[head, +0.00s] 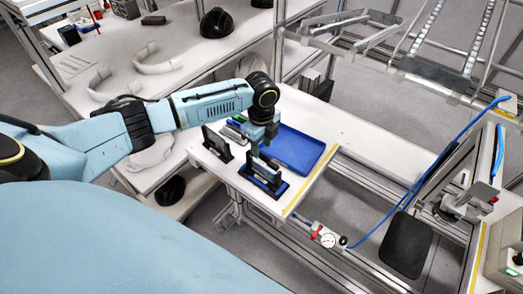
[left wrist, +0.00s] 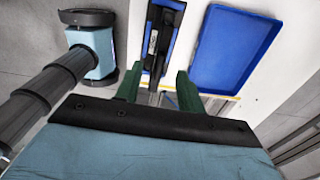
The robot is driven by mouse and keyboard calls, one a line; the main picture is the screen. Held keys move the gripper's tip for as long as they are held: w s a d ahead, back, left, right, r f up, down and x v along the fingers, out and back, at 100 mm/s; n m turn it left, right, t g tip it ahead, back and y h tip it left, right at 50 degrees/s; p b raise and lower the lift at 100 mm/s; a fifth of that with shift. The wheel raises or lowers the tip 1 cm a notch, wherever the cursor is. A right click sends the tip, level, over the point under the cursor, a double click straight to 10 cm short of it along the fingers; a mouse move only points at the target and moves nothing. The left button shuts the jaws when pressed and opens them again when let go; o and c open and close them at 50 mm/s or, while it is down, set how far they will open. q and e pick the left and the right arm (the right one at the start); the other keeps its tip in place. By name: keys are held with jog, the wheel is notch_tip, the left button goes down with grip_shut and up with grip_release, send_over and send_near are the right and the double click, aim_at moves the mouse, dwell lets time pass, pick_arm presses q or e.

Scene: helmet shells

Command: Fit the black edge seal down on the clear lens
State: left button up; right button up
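My left gripper (head: 257,150) hangs over the front black fixture (head: 264,186) on the white table, its dark green fingers pointing down. In the left wrist view the fingers (left wrist: 157,84) stand apart, with a narrow dark upright part between them and no clear contact. A black piece on a blue base (left wrist: 164,28) lies just beyond the fingers. A second black fixture (head: 217,143) stands to the left. I cannot pick out the clear lens or tell which black part is the edge seal. My right gripper is not in view.
A blue tray (head: 300,150) lies right of the gripper and looks empty; it also shows in the left wrist view (left wrist: 233,48). The table (head: 324,122) has a yellow-striped edge. Black helmet shells (head: 217,22) stand on the shelf behind. A gauge (head: 327,239) sits below the table edge.

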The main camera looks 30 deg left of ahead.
aim_at(261, 154)
pick_arm(q)
notch_tip(261, 154, up, 10)
dwell(0.3)
jog(key=shift+f, duration=0.15)
